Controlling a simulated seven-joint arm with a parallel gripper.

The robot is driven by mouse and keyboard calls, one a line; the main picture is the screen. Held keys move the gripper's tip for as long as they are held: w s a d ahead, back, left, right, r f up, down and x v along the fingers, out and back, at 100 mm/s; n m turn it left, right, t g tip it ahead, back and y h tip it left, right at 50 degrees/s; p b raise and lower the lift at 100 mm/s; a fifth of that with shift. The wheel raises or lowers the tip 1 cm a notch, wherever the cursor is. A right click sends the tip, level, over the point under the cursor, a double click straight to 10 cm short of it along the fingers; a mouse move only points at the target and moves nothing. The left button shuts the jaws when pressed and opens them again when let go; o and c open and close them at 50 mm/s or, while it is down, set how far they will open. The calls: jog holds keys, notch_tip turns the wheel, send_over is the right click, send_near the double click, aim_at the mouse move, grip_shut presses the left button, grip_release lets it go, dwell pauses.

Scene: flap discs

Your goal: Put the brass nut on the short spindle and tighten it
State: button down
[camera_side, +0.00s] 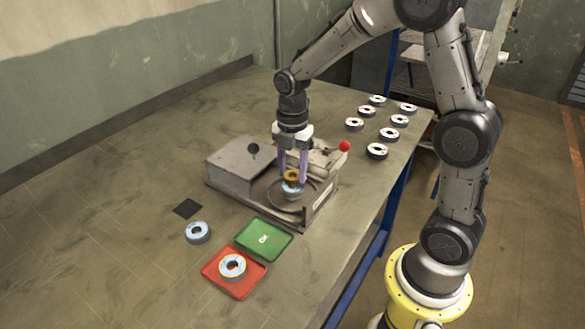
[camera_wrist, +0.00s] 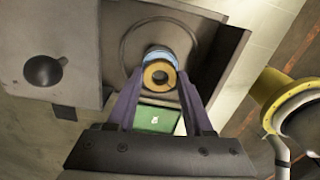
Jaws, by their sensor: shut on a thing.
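The brass nut (camera_side: 291,176) is a ring between the fingertips of my gripper (camera_side: 291,178), which is shut on it. In the wrist view the brass nut (camera_wrist: 160,75) shows its open hole between the purple fingers of my gripper (camera_wrist: 160,84). Just below the nut is a blue-and-white flap disc (camera_side: 291,190) at the round plate of the grey machine (camera_side: 230,161). The disc also shows behind the nut in the wrist view (camera_wrist: 158,54). The short spindle is hidden; I cannot tell whether the nut touches it.
A red tray (camera_side: 212,272) holds a flap disc (camera_side: 232,266). A green tray (camera_side: 262,239) is empty beside it. Another disc (camera_side: 198,232) lies near a black square (camera_side: 187,208). Several discs (camera_side: 377,151) stand at the back right. A red knob (camera_side: 344,146) sticks up from the machine.

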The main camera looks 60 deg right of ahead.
jog(key=shift+f, duration=0.9)
jog(key=m, duration=0.8)
jog(key=shift+m, duration=0.4)
jog(key=m, duration=0.3)
jog(key=shift+f, duration=0.1)
jog(key=shift+s, duration=0.1)
jog(key=shift+m, duration=0.9)
jog(key=m, duration=0.4)
jog(key=shift+m, duration=0.3)
